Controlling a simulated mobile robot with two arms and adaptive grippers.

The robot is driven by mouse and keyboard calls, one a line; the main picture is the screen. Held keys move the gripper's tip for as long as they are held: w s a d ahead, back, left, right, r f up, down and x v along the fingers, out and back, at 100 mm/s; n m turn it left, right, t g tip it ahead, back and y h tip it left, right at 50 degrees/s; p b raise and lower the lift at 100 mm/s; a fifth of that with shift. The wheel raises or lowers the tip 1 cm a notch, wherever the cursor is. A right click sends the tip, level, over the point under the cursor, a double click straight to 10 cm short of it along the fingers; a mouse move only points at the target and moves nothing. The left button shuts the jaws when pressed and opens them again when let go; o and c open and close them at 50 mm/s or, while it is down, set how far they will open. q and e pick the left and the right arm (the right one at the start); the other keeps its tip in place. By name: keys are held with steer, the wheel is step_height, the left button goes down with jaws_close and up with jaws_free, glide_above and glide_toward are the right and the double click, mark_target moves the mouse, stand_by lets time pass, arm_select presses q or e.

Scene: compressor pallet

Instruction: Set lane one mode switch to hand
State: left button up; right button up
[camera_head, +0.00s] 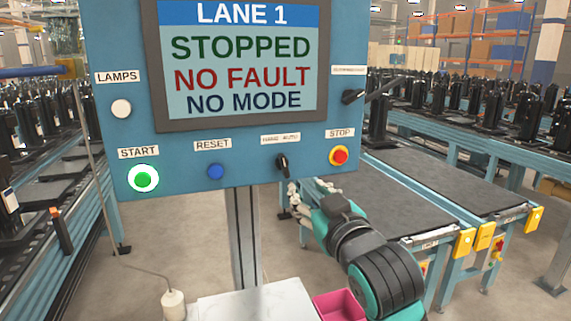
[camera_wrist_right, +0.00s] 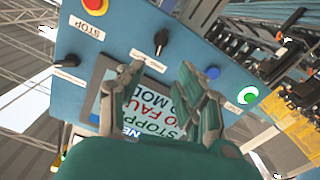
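The lane one panel (camera_head: 230,178) is blue, and its screen (camera_head: 240,60) reads STOPPED, NO FAULT, NO MODE. The mode switch (camera_head: 282,161) is a small black knob under a hand/auto label (camera_head: 280,138), between the blue reset button and the red stop button. I cannot tell its exact angle. My right gripper (camera_head: 308,190) is just below the switch in the head view. In the right wrist view its fingers (camera_wrist_right: 161,70) are open and empty, with the mode switch (camera_wrist_right: 161,40) beyond the gap between the tips, apparently untouched. My left gripper is not in view.
Near the switch are the stop button (camera_head: 340,155), reset button (camera_head: 215,171), lit green start button (camera_head: 143,179) and a second black switch (camera_head: 352,96). Below are a white surface (camera_head: 245,307) and a pink bin (camera_head: 340,305). Conveyors (camera_head: 450,180) flank the panel.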

mark_target(285, 166)
steer(key=p+x, duration=0.4)
steer(key=x, duration=0.9)
steer(key=shift+w+a, duration=0.1)
steer(key=shift+w, duration=0.1)
steer(key=shift+w+a, duration=0.2)
steer(key=shift+w, duration=0.4)
steer(key=shift+c, duration=0.3)
jaws_close()
